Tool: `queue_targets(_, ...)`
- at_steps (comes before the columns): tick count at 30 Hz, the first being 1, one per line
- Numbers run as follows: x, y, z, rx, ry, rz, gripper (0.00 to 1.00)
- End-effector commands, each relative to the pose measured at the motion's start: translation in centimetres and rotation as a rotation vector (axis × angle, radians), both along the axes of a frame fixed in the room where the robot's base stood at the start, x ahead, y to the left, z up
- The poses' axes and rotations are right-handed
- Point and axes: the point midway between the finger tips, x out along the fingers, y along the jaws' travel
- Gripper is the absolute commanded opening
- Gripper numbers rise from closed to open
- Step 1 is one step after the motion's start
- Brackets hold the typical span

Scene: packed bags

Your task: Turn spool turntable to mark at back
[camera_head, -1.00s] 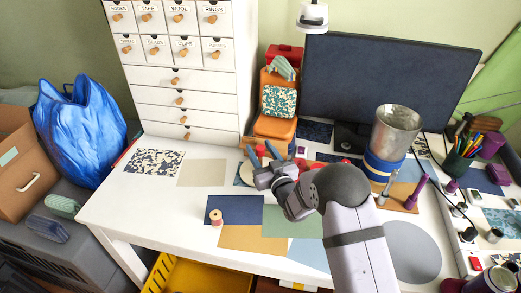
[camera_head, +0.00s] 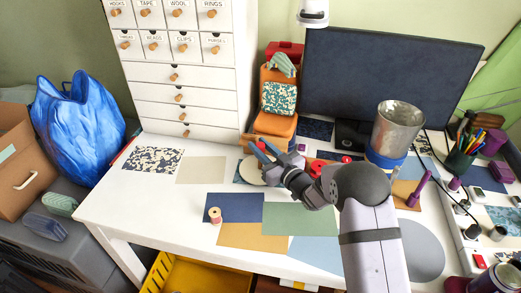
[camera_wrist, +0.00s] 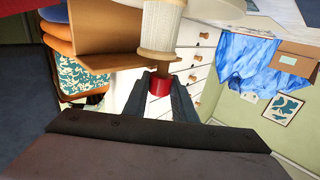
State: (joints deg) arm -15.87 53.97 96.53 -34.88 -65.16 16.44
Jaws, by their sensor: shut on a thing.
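A cream round disc (camera_head: 250,172), which seems to be the spool turntable, lies on a dark patterned patch near the back of the white table, partly behind my gripper. My gripper (camera_head: 262,149) is just above and beside it, with blue fingertips. In the wrist view, my gripper (camera_wrist: 160,92) is shut on a small red knob (camera_wrist: 158,84). A pale spool-like cylinder (camera_wrist: 162,25) with a beige flange stands right beyond the knob. I cannot make out the mark at the back.
A monitor (camera_head: 388,90) and a metal cup with a blue band (camera_head: 398,125) stand behind and right of my arm. White drawers (camera_head: 180,75) and an orange stack (camera_head: 272,125) stand at the back. The left front table is clear.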

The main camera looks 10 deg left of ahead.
Motion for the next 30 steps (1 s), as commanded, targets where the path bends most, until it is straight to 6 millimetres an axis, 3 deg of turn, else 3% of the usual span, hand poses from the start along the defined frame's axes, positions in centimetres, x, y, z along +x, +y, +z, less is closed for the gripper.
queue_targets(9,0.11,0.01,0.25,0.004,-0.007,0.165,0.0)
queue_targets(21,0.01,0.03,0.31,0.001,-0.004,0.191,0.0)
queue_targets(22,0.01,0.03,0.31,0.001,-0.004,0.191,0.27)
queue_targets(24,0.01,0.02,0.29,0.0,-0.003,0.191,0.43)
queue_targets(30,-0.01,-0.01,0.16,-0.001,-0.001,0.19,0.43)
